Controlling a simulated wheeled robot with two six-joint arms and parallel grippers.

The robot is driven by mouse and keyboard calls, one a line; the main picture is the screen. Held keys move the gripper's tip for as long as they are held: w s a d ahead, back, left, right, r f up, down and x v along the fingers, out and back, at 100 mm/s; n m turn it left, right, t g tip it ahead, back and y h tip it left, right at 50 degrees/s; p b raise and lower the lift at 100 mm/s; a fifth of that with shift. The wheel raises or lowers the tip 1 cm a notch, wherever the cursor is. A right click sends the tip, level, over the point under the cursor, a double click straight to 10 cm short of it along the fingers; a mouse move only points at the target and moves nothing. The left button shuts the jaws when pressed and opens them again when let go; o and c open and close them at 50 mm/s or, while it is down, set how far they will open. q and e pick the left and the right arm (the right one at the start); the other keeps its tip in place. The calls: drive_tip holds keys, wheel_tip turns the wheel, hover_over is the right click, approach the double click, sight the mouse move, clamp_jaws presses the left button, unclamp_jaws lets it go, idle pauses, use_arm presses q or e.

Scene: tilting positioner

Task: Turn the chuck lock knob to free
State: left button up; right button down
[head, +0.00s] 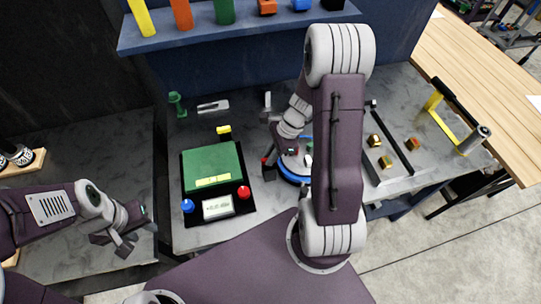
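A round device with a blue rim (293,178) sits on the grey bench, largely hidden behind my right arm. It may be the positioner's chuck; I cannot pick out a lock knob on it. My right gripper (285,165) is at this device, pointing down at its left side. Its fingers are small and partly covered, so I cannot tell whether it is open or touches anything. My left gripper (120,244) is at the lower left, away from the device, with its fingers apart and nothing between them.
A black panel with a green plate (211,166), a blue knob (187,205), a red knob (243,193) and a display (218,207) lies left of the device. A tray with brass pieces (385,161) is at right. A blue shelf (235,33) spans the back.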

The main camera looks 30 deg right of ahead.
drive_tip(key=shift+r+n, duration=0.1)
drive_tip(key=shift+n, duration=0.2)
drive_tip(key=n+g+p, duration=0.1)
drive_tip(key=n+p, duration=0.1)
drive_tip(key=shift+w+n, duration=0.15)
drive_tip(key=shift+n, duration=0.15)
drive_tip(key=n+g+p, duration=0.1)
drive_tip(key=n, duration=0.3)
drive_tip(key=shift+w+n+g+p, duration=0.1)
drive_tip(key=shift+n+g+p, duration=0.2)
drive_tip(key=shift+g+p, duration=0.1)
drive_tip(key=n+g+h+p, duration=0.1)
drive_tip(key=n, duration=0.3)
drive_tip(key=shift+w+n, duration=0.15)
drive_tip(key=shift+n, duration=0.15)
drive_tip(key=n+g+h, duration=0.1)
drive_tip(key=n+h, duration=0.1)
drive_tip(key=n, duration=0.3)
drive_tip(key=shift+a, duration=0.15)
drive_tip(key=shift+n+g, duration=0.3)
drive_tip(key=shift+n, duration=0.2)
drive_tip(key=c, duration=1.4)
unclamp_jaws()
